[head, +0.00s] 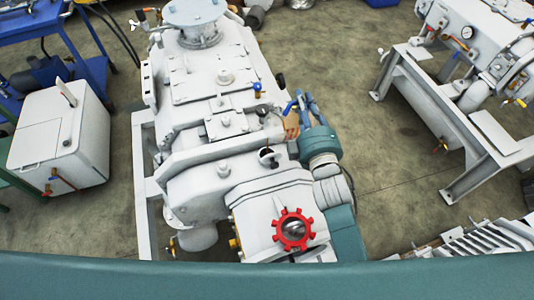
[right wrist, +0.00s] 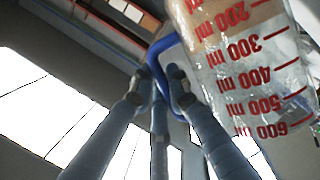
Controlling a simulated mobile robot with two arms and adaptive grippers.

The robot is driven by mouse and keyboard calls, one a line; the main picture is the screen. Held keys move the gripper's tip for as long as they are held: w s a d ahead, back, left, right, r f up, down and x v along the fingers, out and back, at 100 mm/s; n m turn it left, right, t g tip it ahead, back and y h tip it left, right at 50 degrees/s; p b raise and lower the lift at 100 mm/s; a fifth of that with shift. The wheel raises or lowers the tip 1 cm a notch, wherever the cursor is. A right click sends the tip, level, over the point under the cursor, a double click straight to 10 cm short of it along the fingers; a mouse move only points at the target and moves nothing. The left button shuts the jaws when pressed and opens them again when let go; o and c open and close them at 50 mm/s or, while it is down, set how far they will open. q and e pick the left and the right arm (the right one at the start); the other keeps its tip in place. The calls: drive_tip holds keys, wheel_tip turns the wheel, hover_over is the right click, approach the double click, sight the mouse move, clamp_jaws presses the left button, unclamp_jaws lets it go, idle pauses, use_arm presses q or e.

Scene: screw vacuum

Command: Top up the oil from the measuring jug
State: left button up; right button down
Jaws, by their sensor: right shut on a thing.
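My right gripper (head: 306,104) is shut on the blue handle (right wrist: 160,75) of the measuring jug. The clear jug (right wrist: 250,70) has red millilitre marks that read upside down in the right wrist view, and amber liquid shows near that view's top edge. In the head view the jug (head: 291,124) is small, brownish and partly hidden by my gripper. It is over the right side of the pale vacuum pump (head: 220,125). A round port with a dark opening (head: 267,155) is below and left of the jug in the picture. Whether liquid is flowing cannot be told. My left gripper is not in view.
A red star-shaped knob (head: 294,229) sits on the pump's near end. A blue-handled valve (head: 257,87) stands up near the jug. A white box unit (head: 62,135) is at left. Another machine on a frame (head: 465,120) is at right, with clear floor between.

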drive_tip(key=shift+w, duration=0.15)
idle(0.3)
drive_tip(key=shift+s+a+b, duration=0.1)
drive_tip(key=shift+s+b, duration=0.1)
drive_tip(key=shift+b, duration=0.1)
drive_tip(key=shift+w, duration=0.1)
idle(0.5)
idle(0.5)
drive_tip(key=shift+s+a+f+n+t+b, duration=0.1)
drive_tip(key=shift+s+a+n+t+b, duration=0.4)
drive_tip(key=shift+n+b, duration=0.75)
idle(3.6)
drive_tip(key=shift+a+r+m+b, duration=0.2)
drive_tip(key=shift+m+b, duration=0.05)
drive_tip(key=shift+b, duration=0.15)
idle(0.8)
